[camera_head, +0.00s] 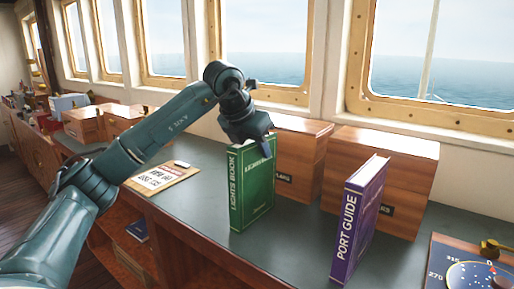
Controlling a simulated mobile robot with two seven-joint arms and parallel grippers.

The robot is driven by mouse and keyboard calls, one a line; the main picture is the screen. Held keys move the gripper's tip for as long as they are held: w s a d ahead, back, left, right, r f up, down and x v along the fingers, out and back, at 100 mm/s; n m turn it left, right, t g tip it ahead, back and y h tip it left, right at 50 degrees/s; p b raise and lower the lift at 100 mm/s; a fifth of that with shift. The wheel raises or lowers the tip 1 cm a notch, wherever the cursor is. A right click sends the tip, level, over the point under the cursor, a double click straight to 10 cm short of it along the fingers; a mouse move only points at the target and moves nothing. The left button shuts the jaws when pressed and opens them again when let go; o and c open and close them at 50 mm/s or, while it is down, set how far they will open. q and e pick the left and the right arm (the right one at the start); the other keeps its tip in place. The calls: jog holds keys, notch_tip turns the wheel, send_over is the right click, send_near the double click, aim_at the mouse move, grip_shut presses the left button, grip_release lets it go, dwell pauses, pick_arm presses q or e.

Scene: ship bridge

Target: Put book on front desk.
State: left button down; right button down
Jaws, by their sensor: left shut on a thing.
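A green book (252,190) with "LIGHTS BOOK" on its spine stands upright at the grey-topped desk (214,212). My left gripper (262,148) reaches in from the left and is shut on the top edge of the green book. The gripper's fingers partly hide that top edge. I cannot tell whether the book's bottom touches the desk. A purple book (358,218) titled "PORT GUIDE" stands upright on the desk to the right, apart from the green one. My right gripper is not in view.
Two wooden boxes (385,165) stand behind the books under the windows. A clipboard (160,178) lies left of the green book. A chart instrument (472,268) sits at the lower right. Bare desk shows between the two books.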

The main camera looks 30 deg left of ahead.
pick_arm(q)
jog(key=c, duration=1.1)
grip_release()
jog(key=v, duration=1)
jog(key=shift+s+r+p, duration=0.15)
jog(key=shift+r+p, duration=0.15)
jog(key=shift+r, duration=0.1)
jog(key=shift+s+a+r, duration=0.1)
jog(key=shift+s+r, duration=0.2)
jog(key=shift+r, duration=0.15)
jog(key=shift+r, duration=0.15)
